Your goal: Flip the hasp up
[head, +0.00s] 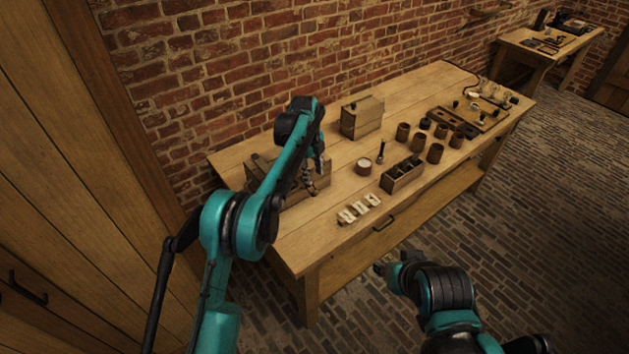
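A wooden box (258,166) stands at the left end of the workbench, largely covered by my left arm. My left gripper (312,187) points down at the right part of this box, at or very near its front. The hasp cannot be made out; the arm and gripper cover much of the box. Whether the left fingers are open or shut is too small to tell. My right gripper (384,268) is low, off the bench's front edge and apart from everything on it. Its fingers are not clear.
The workbench (330,226) also bears a second wooden box (362,120), a round pale jar (364,167), a divided dark crate (402,175), several brown cups (435,153) and small white pieces (358,209). A brick wall stands behind. Floor in front is clear.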

